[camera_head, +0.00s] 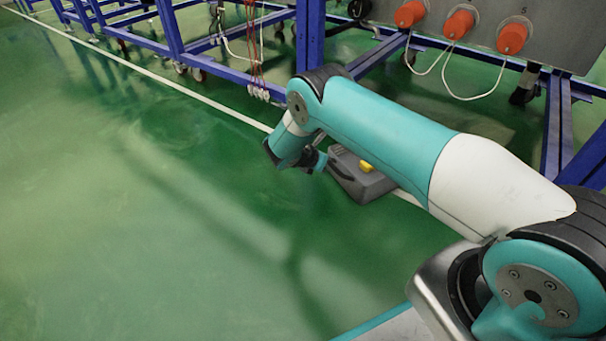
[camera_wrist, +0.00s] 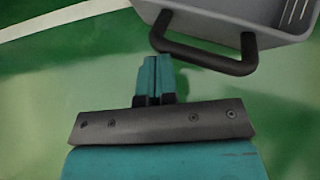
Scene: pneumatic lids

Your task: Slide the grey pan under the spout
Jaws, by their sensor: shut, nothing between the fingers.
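The grey pan (camera_head: 372,190) sits on the green floor, partly hidden behind my arm, with a small yellow part on top. In the wrist view the pan (camera_wrist: 218,12) is cut off by the top edge, and its dark bar handle (camera_wrist: 205,55) faces my gripper. My gripper (camera_wrist: 153,62) is shut and empty, its teal fingertips just short of the handle's left end in that view. In the head view my gripper (camera_head: 320,162) is close to the pan's left side; whether it touches is unclear. I cannot make out a spout.
A blue steel frame (camera_head: 309,35) on casters stands behind, carrying a grey panel (camera_head: 560,25) with orange knobs (camera_head: 458,25) and looped white cables. Red cords (camera_head: 254,60) hang from the frame. A white line (camera_head: 205,98) crosses the floor. The green floor at left is clear.

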